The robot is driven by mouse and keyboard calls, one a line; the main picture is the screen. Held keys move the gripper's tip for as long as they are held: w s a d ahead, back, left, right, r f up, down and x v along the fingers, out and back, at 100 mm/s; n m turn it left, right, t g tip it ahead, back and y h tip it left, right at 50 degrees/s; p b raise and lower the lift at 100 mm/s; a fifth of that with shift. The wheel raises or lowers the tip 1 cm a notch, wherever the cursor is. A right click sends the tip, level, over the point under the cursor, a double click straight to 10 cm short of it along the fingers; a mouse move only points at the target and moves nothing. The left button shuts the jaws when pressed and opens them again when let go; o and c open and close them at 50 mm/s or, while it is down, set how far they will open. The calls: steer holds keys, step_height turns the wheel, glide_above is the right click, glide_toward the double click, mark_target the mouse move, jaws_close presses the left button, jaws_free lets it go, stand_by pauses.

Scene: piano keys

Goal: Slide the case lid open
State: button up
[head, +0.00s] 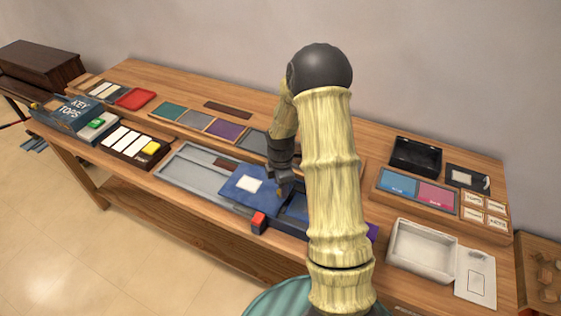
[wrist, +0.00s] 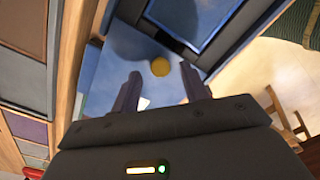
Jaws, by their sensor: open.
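The blue case lid (head: 243,193) with a white label lies over the middle of a long case at the bench's front. The case's grey tray section (head: 185,166) lies bare to its left, and a dark blue section (head: 297,207) shows to its right. My gripper (head: 283,187) is above the lid's right part. In the wrist view, my gripper (wrist: 162,88) is open, its two fingers apart and pointing at the lid (wrist: 120,60). A round yellow knob (wrist: 160,67) on the lid shows between and just beyond the fingertips. I cannot tell whether they touch it. My arm hides the case's right end.
A red block (head: 258,222) is at the case's front edge. A tray of white key tops (head: 128,142) stands to the left. Colored panels (head: 195,121) lie behind. A white bin (head: 422,249) and black box (head: 416,156) stand right of my arm.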

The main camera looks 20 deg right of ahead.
step_height(320, 180, up, 16)
steer(key=b, duration=0.1)
steer(key=shift+f, duration=0.1)
stand_by(0.5)
steer(key=s+a+m+t, duration=0.1)
steer(key=s+a+m, duration=0.3)
steer(key=s+m, duration=0.4)
steer(key=s+a+m+t, duration=0.1)
steer(key=s+a+m, duration=0.3)
steer(key=s+m, duration=0.5)
steer(key=shift+a+t, duration=0.2)
steer(key=shift+t, duration=0.1)
steer(key=shift+w+f, duration=0.1)
steer(key=shift+w, duration=0.05)
stand_by(0.5)
